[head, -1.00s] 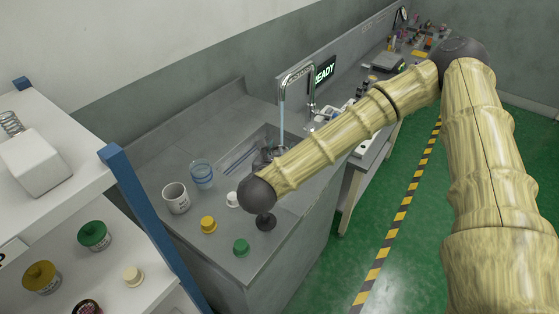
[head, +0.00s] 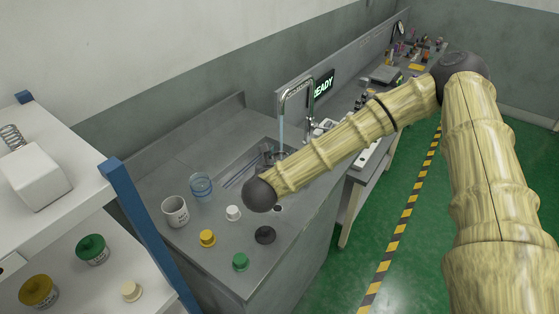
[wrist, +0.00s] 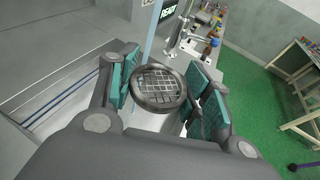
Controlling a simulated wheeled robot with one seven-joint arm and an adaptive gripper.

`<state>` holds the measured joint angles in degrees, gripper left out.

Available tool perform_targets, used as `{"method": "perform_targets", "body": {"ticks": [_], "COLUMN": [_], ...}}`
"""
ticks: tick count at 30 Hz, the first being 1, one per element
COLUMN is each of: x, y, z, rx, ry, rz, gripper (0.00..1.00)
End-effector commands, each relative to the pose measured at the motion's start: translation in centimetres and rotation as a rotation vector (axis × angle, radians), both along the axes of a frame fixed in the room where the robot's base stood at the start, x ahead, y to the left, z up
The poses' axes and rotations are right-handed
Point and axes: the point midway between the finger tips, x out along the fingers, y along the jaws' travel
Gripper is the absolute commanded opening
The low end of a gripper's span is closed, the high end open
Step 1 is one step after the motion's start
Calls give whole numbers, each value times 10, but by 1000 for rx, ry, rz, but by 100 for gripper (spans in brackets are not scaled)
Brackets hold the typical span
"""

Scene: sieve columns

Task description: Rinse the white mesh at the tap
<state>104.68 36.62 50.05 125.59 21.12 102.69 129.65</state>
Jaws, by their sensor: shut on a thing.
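My gripper (wrist: 165,92) is shut on a round sieve with a dark metal rim. Its mesh (wrist: 160,85) is a pale grid, facing the wrist camera between teal finger pads. The tap (head: 297,90) is a curved chrome spout over the sink, with a pale blue stream of water (head: 281,132) falling from it. In the wrist view the stream (wrist: 151,40) runs down just behind and left of the sieve's rim; I cannot tell whether it touches the mesh. In the head view my forearm partly hides the gripper and sink.
On the near counter stand a white mug (head: 175,211), a glass of water (head: 201,186), a white cap (head: 233,212), a yellow cap (head: 207,238), a green cap (head: 240,261) and a black disc (head: 265,235). A sign (head: 323,87) reads READY. A blue-posted shelf (head: 135,215) stands left.

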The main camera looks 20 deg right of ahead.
Motion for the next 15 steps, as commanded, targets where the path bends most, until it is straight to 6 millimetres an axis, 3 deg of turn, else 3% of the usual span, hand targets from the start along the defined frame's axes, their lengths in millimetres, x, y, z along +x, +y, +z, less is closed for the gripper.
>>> {"method": "perform_targets", "body": {"ticks": [15], "x": [36], "y": [-14], "z": [-7], "rx": [-1], "ry": [-1], "rz": [-1], "gripper": [34]}}
